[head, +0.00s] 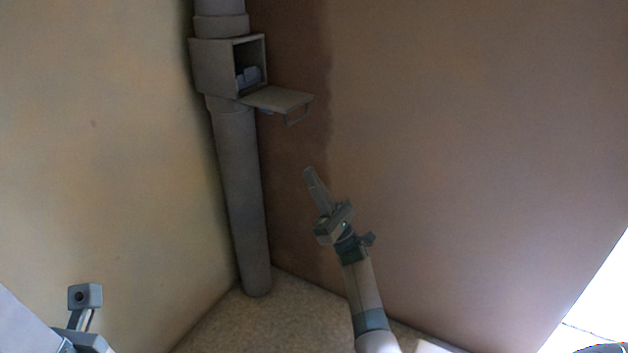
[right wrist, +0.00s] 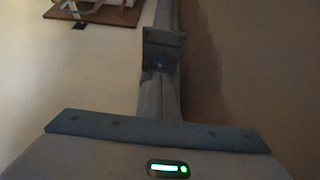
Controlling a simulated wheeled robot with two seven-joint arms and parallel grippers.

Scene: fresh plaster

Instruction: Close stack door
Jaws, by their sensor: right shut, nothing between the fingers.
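The grey stack (head: 240,190) is an upright pipe in the corner with a square box on its upper part. The box (head: 215,67) has an open front with something grey-blue inside.
A pale wall (head: 100,130) stands left and a brown wall (head: 470,150) right, with a darker strip by the pipe. The speckled floor (head: 245,325) shows below. A reddish-brown object (right wrist: 95,12) is at the upper left in the right wrist view. Space around the door looks clear.

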